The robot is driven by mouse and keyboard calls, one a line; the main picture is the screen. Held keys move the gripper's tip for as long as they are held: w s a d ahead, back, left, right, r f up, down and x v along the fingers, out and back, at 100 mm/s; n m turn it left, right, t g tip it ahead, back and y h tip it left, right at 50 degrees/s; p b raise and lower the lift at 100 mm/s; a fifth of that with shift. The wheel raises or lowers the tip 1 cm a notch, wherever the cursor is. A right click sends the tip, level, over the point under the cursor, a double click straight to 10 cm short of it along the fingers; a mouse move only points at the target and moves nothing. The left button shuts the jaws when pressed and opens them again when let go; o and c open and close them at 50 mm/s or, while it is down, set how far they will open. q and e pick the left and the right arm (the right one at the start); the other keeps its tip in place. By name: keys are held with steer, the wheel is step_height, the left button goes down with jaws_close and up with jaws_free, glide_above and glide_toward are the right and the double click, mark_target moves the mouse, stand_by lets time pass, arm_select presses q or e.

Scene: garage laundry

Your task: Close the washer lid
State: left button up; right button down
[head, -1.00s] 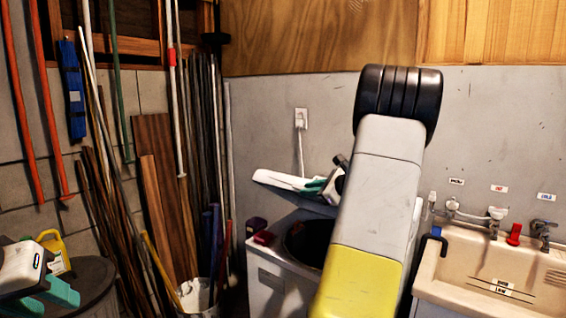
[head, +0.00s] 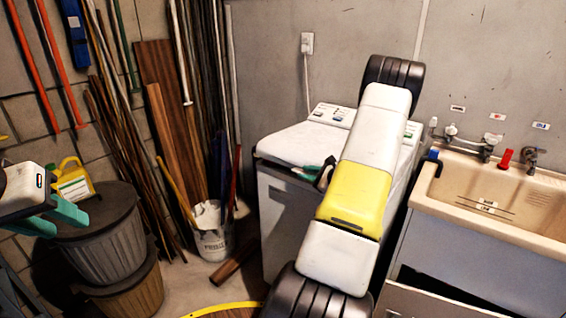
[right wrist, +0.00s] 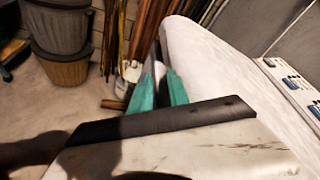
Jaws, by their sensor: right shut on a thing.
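The white washer (head: 275,215) stands against the back wall. Its white lid (head: 300,143) lies level or nearly level across the top, and the drum opening is hidden. The lid also fills the middle of the right wrist view (right wrist: 225,75). My right gripper (head: 308,172) is at the lid's front edge, partly hidden by my arm in the head view. In the right wrist view its teal fingers (right wrist: 160,90) are shut on the lid's edge. Whether the lid fully touches the washer body cannot be told. My left gripper (head: 52,219) is open and empty at far left.
A utility sink (head: 500,195) stands right of the washer. A white bucket (head: 212,238) and leaning boards stand between the bins and washer.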

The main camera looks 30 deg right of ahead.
steer(key=shift+w+d+r, duration=0.1)
steer(key=shift+d+r, duration=0.05)
steer(key=shift+d, duration=0.15)
steer(key=c, duration=1.5)
jaws_free()
steer(key=v, duration=0.7)
steer(key=shift+s+a, duration=0.15)
steer(key=shift+s, duration=0.3)
